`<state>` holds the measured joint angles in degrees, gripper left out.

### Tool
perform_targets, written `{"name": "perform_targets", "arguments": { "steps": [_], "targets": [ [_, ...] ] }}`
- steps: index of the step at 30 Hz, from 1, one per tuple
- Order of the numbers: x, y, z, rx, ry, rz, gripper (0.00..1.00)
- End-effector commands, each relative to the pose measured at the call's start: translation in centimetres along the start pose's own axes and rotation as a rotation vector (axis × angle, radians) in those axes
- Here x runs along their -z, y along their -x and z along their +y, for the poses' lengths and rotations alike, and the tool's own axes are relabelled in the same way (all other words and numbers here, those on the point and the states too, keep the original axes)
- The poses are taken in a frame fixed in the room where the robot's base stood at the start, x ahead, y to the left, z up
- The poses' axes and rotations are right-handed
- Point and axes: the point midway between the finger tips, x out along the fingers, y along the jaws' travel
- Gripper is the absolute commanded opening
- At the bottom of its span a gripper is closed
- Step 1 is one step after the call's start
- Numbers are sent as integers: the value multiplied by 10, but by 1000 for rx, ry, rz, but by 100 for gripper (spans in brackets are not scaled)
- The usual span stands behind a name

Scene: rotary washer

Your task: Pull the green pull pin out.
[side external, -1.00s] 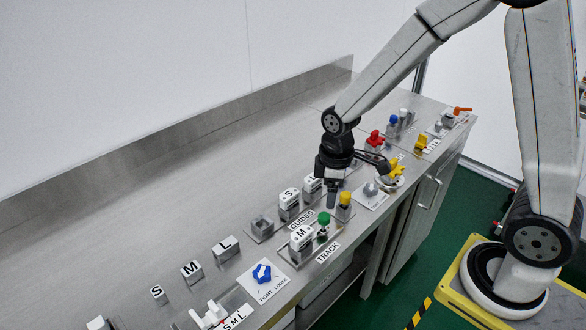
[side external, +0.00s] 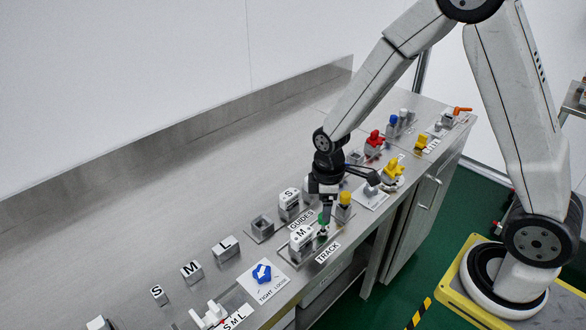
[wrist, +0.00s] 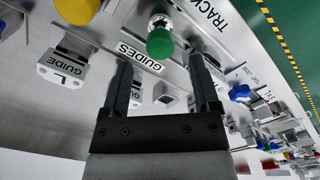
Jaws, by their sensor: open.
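The green pull pin (side external: 322,221) stands on the TRACK plate beside the M guide block (side external: 301,238), and a finger partly covers it in the side view. In the wrist view its round green knob (wrist: 159,43) lies ahead of the fingertips, roughly midway between them sideways. My gripper (side external: 326,211) points down just above the pin, and its two dark fingers (wrist: 160,62) are apart with nothing between them. I cannot tell whether a finger touches the knob.
A yellow knob (side external: 345,198) stands close on the right of my gripper. A blue knob (side external: 261,272) is nearer the front. The bench's back left (side external: 150,210) is clear.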

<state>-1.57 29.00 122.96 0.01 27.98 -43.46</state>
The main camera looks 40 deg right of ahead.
Motion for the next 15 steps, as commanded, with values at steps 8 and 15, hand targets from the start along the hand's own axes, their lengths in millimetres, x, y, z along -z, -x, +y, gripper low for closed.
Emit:
{"name": "perform_targets", "arguments": {
  "steps": [8, 15],
  "targets": [
    [0, -27, 0, 1, 0, -1, 78],
    [0, -36, 0, -1, 0, 1, 78]
  ]
}}
